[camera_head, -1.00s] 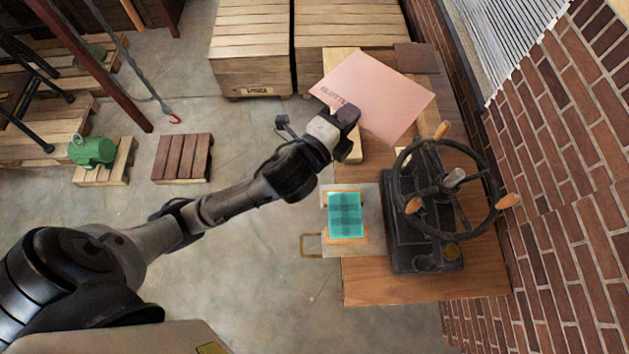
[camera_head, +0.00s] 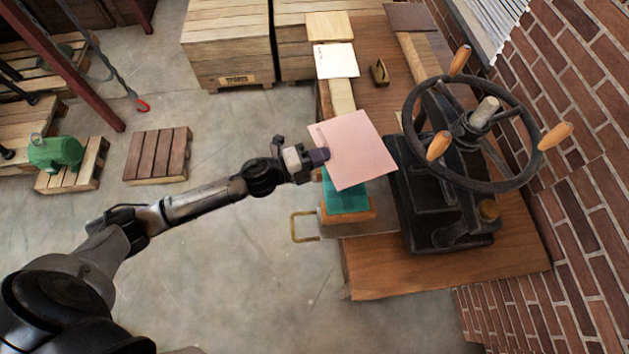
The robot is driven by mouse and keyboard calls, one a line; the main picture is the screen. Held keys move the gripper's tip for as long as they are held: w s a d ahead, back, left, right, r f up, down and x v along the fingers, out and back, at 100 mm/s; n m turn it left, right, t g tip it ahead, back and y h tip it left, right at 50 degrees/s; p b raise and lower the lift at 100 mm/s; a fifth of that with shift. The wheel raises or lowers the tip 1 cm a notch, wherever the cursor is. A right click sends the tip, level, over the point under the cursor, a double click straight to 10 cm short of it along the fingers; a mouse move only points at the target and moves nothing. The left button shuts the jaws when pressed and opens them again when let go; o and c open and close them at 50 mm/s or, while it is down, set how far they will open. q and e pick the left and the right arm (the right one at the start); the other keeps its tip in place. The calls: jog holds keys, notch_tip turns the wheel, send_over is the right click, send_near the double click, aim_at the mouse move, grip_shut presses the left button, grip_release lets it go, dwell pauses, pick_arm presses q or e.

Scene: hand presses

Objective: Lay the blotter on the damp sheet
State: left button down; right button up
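The pink blotter (camera_head: 355,148) is a flat square sheet, held out from its left edge by my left gripper (camera_head: 319,156). The gripper is shut on that edge. The blotter hangs above a teal, darker-patterned sheet (camera_head: 346,201), which looks to be the damp sheet. It hides the far part of this sheet; its near part shows below the blotter. The teal sheet lies on a wooden block (camera_head: 358,218) on the press's pulled-out bed (camera_head: 335,230). I cannot tell how large the gap below the blotter is. My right gripper is not in view.
The black hand press (camera_head: 440,180) with its large handwheel (camera_head: 410,110) stands just right of the blotter. A white sheet (camera_head: 336,60) and a small wooden thing (camera_head: 379,73) lie farther back on the table. A metal handle (camera_head: 302,227) sticks out left of the bed.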

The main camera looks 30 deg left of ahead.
pick_arm(q)
notch_tip(320, 180, down, 13)
jog(key=s+m+g+h+b, duration=0.2)
jog(key=m+g+h+b, duration=0.1)
jog(key=b, duration=0.4)
jog(key=shift+s+b, duration=0.35)
jog(key=shift+s, duration=0.05)
jog(key=shift+r, duration=0.1)
dwell(1.3)
jog(key=c, duration=1.8)
grip_release()
jog(key=o, duration=0.5)
jog(key=shift+c, duration=0.2)
jog(key=shift+o, duration=1.3)
